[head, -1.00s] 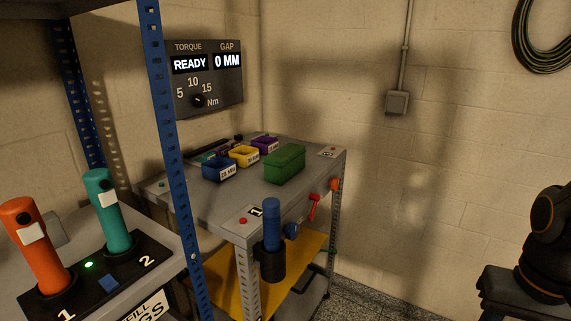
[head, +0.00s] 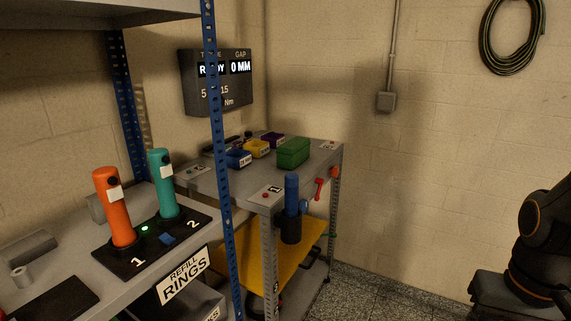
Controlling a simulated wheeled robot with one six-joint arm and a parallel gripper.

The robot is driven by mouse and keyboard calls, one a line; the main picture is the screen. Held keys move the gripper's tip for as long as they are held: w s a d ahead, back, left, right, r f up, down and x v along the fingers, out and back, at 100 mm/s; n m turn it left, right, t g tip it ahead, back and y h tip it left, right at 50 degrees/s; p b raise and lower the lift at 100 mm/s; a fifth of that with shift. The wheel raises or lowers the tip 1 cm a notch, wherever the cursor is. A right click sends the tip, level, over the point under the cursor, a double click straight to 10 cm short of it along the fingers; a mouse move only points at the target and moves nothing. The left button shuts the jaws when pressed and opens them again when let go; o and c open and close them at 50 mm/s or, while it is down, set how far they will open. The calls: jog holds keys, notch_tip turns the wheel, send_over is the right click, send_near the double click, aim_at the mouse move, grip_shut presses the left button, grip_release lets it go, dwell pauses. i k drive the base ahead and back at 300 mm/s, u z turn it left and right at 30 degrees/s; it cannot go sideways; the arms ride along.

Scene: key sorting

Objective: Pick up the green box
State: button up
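The green box (head: 293,152) is a closed-looking block on the right part of a grey workbench top (head: 262,187) in the corner of the room. It stands apart from the small blue bin (head: 238,158), yellow bin (head: 257,148) and purple bin (head: 273,139) to its left. My gripper is not in view; only dark links of my arm show at the right edge, well away from the bench.
A blue shelf post (head: 216,160) stands in front of the bench's left part. The shelf holds an orange tool (head: 113,205) and a teal tool (head: 162,183). A blue tool (head: 291,190) hangs at the bench front. Speckled floor (head: 375,295) right of the bench is clear.

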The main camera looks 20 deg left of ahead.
aim_at(291, 155)
jog(key=u, duration=0.05)
jog(key=k, duration=0.5)
jog(key=z, duration=0.3)
jog(key=i, duration=0.85)
jog(key=u, duration=0.75)
jog(key=i, duration=0.7)
jog(key=u, duration=0.8)
